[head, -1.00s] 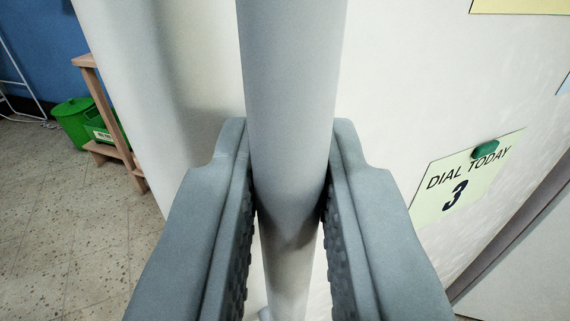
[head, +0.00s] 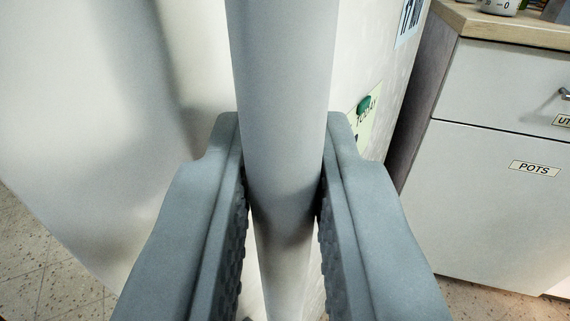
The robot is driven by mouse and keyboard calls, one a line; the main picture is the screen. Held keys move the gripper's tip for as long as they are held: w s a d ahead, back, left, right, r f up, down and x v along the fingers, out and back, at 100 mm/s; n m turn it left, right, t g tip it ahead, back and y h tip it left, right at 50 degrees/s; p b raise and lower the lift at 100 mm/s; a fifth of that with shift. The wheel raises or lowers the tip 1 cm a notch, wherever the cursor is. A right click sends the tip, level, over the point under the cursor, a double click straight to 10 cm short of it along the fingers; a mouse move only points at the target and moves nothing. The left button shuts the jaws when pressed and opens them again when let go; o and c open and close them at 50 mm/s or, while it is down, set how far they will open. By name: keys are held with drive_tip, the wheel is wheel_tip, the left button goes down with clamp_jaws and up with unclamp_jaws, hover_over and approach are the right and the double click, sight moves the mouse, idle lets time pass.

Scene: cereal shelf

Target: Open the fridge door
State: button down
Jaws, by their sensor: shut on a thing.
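The fridge door (head: 120,130) is a pale, off-white surface with a rounded edge, filling the left and middle of the view. Its handle (head: 285,90) is a thick grey-white vertical bar running top to bottom in front of me. My gripper (head: 283,135) is shut around the bar, with one grey ribbed finger on each side of it. A pale green note (head: 372,122) under a green magnet shows partly behind the right finger. The frame does not clearly show whether the door stands ajar.
A white cabinet (head: 480,200) with a wooden top (head: 500,24) and a drawer stands at the right, labelled "POTS". A dark gap separates it from the white surface with the note. Speckled floor (head: 45,265) shows at lower left.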

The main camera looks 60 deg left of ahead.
drive_tip(key=shift+w+d, duration=0.15)
drive_tip(key=c, duration=1.4)
unclamp_jaws()
drive_tip(key=shift+c, duration=0.2)
drive_tip(key=v, duration=1.7)
drive_tip(key=shift+d, duration=0.2)
